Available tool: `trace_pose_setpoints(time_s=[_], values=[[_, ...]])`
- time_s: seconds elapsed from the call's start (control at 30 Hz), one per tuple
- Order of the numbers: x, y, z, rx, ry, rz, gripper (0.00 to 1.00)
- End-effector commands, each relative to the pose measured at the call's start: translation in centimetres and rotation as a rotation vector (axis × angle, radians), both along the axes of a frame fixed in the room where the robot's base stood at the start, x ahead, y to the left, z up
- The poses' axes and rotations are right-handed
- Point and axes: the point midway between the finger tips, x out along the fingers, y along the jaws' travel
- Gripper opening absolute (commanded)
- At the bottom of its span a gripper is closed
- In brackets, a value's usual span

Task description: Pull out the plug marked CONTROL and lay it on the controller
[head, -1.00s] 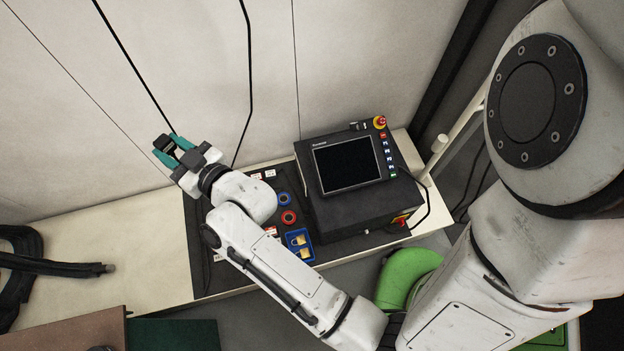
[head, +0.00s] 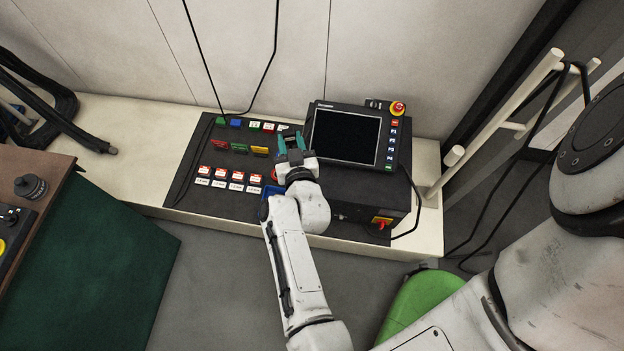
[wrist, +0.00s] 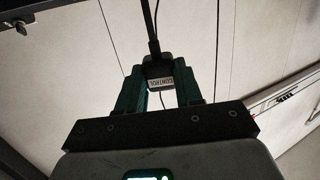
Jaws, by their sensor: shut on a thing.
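The plug (wrist: 159,72) is a dark block with a white label reading CONTROL. In the wrist view it sits between the teal fingers of my gripper (wrist: 160,92), which is shut on it, and a black cable runs up from it. In the head view my gripper (head: 292,143) is just left of the controller (head: 362,208), a black box with a tilted screen (head: 346,136) on top. The plug is hard to make out there among the fingers. I cannot tell how high it is held.
A dark panel (head: 190,178) with rows of coloured blocks and labels lies left of the controller on a pale bench (head: 130,182). A red emergency stop (head: 398,108) sits at the screen's corner. White rails (head: 510,105) stand at the right. Black cables hang before the wall.

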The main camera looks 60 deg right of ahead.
Motion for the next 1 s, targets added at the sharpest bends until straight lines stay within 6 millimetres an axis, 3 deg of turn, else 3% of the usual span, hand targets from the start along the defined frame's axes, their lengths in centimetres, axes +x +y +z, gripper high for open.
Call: trace_pose_setpoints(time_s=[0.03, 0.1, 0.3, 0.77, 1.0], values=[[-1.2, -0.5, -3.6, 0.023, 0.015, -0.067, 0.0], [-2.6, -1.0, -6.7, 0.046, 0.033, -0.152, 0.0], [-5.0, -1.4, -12.2, 0.096, 0.064, -0.326, 0.0], [-5.7, -1.4, -15.0, 0.116, 0.074, -0.394, 0.0], [-5.7, -1.4, -17.4, 0.115, 0.074, -0.393, 0.0]])
